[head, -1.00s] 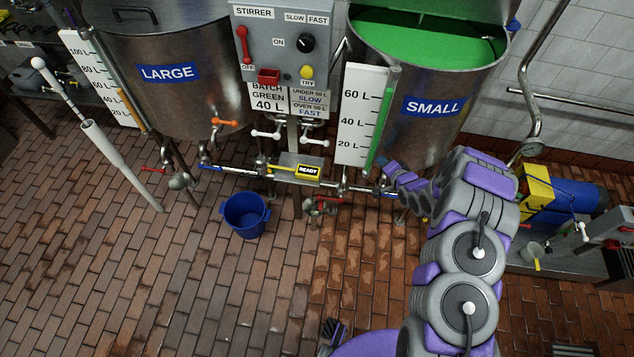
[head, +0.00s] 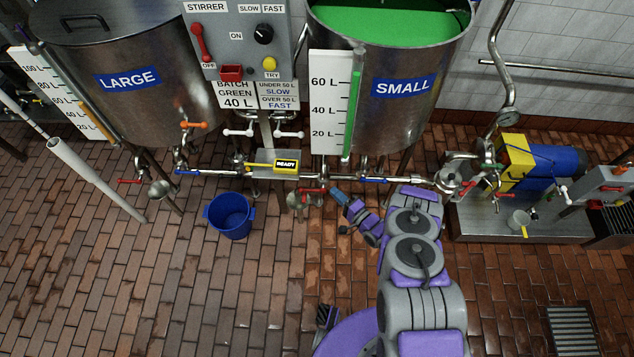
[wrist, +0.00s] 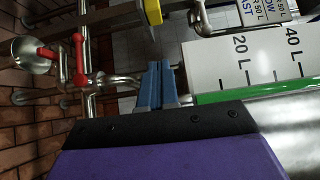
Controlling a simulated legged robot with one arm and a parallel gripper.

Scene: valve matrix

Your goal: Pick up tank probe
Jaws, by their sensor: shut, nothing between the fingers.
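A yellow device with a dark "READY" display (head: 286,166), which looks like the tank probe, lies on a small metal shelf (head: 262,184) below the stirrer panel. A yellow part, probably of the same device, shows at the top of the wrist view (wrist: 153,12). My gripper (head: 338,197) is to the right of and below the device, apart from it, near the pipework under the small tank. In the wrist view, its blue fingers (wrist: 156,84) are together and empty.
Red-handled valves (wrist: 79,60) and a horizontal pipe (head: 375,180) are close to my gripper. The small tank (head: 390,110) with its level scale (head: 328,105) stands behind. A blue bucket (head: 230,215) is on the floor.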

